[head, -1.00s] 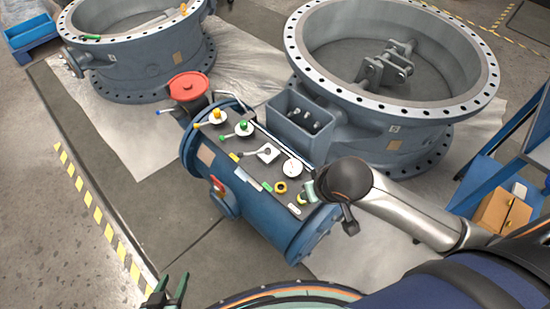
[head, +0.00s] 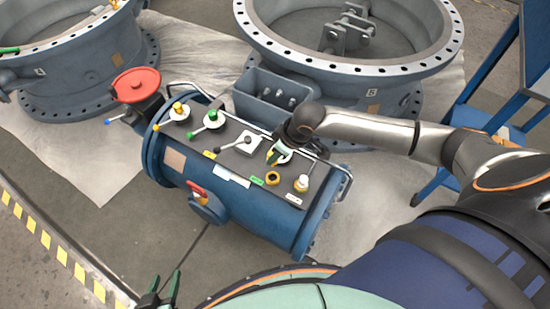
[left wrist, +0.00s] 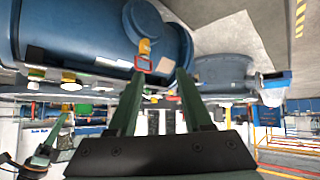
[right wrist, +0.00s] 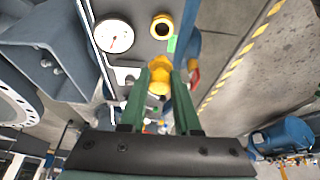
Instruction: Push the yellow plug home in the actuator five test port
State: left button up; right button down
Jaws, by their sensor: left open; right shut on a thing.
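The blue actuator (head: 225,208) lies in the middle of the head view, with a dark control panel on top. A yellow-ringed port (head: 272,178) with a dark hole is near the panel's front right; the right wrist view shows it too (right wrist: 161,26). My right gripper (head: 277,155) is over the panel by the gauge, behind the port. It is shut on the yellow plug (right wrist: 160,76), which is apart from the port in the right wrist view. The plug's far end is hidden. My left gripper (head: 166,288) is open and empty, low in front of the actuator.
A lever (head: 236,144), green knob (head: 211,116) and yellow knob (head: 178,108) line the panel. A red handwheel (head: 136,84) is at the left. Large valve bodies (head: 350,68) stand behind.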

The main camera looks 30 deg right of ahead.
aim_at(277, 162)
jog(key=shift+f+b, duration=0.7)
notch_tip(277, 162, down, 3)
jog(key=b, duration=0.4)
jog(key=shift+f, duration=0.15)
jog(key=shift+f+b, duration=0.4)
jog(key=shift+b, duration=0.15)
jog(key=shift+f, duration=0.7)
pick_arm(q)
jog(key=f, duration=0.1)
jog(key=d+f, duration=0.1)
jog(key=w+f, duration=0.1)
jog(key=f, duration=0.1)
jog(key=shift+d, duration=0.25)
pick_arm(e)
jog(key=shift+f, duration=0.15)
pick_arm(q)
jog(key=shift+f, duration=0.1)
jog(key=shift+r+p, duration=0.65)
jog(key=shift+r, duration=0.25)
pick_arm(e)
jog(key=shift+f, duration=0.1)
pick_arm(q)
jog(key=shift+r+p, duration=0.45)
jog(key=shift+p, duration=0.2)
